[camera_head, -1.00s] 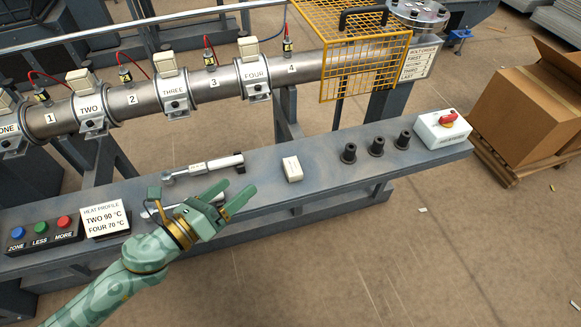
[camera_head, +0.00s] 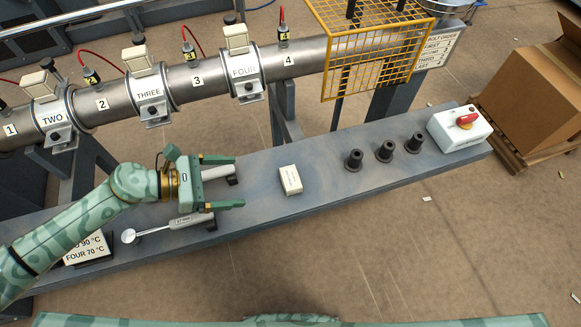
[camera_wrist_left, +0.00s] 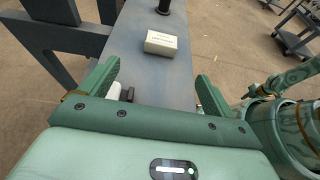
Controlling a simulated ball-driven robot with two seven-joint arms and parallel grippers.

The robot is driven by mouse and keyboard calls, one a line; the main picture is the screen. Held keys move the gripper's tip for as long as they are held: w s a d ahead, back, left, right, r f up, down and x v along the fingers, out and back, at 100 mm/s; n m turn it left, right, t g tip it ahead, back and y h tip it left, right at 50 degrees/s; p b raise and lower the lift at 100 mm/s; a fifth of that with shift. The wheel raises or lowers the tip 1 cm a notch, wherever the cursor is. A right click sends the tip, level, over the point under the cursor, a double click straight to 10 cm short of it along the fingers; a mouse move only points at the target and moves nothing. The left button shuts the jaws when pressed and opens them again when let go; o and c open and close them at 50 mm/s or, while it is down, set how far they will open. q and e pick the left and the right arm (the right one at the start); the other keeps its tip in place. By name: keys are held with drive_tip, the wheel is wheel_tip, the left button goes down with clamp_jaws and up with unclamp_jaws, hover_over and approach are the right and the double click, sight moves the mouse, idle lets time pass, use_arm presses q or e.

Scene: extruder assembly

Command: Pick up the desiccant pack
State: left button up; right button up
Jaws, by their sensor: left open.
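The desiccant pack (camera_head: 290,180), a small off-white block with faint print, lies on the grey bench, left of the dark posts. It also shows in the left wrist view (camera_wrist_left: 161,44), beyond my fingertips. My left gripper (camera_head: 237,181) is open and empty, over the bench to the left of the pack. Its fingers point right toward the pack, one on the far side and one on the near side. There is a clear gap between the fingertips and the pack. In the left wrist view the left gripper (camera_wrist_left: 158,72) frames the bench between its fingers. My right gripper is not in view.
A gauge-like tool (camera_head: 185,221) lies under the near finger; another pale tool (camera_head: 219,172) is partly hidden by the gripper. Several dark posts (camera_head: 385,151) and a red-knob box (camera_head: 462,127) stand to the right. The yellow cage (camera_head: 370,50) and heated barrel are behind.

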use_arm(q)
drive_tip(key=b, duration=0.1)
approach(284, 179)
drive_tip(key=x, duration=0.5)
drive_tip(key=shift+w+d+f, duration=0.1)
drive_tip(key=shift+w, duration=0.1)
drive_tip(key=shift+d+f, duration=0.1)
drive_tip(key=shift+d, duration=0.15)
drive_tip(key=b+x, duration=0.1)
drive_tip(key=x, duration=0.4)
drive_tip(key=shift+d, duration=0.1)
drive_tip(key=c, duration=1.1)
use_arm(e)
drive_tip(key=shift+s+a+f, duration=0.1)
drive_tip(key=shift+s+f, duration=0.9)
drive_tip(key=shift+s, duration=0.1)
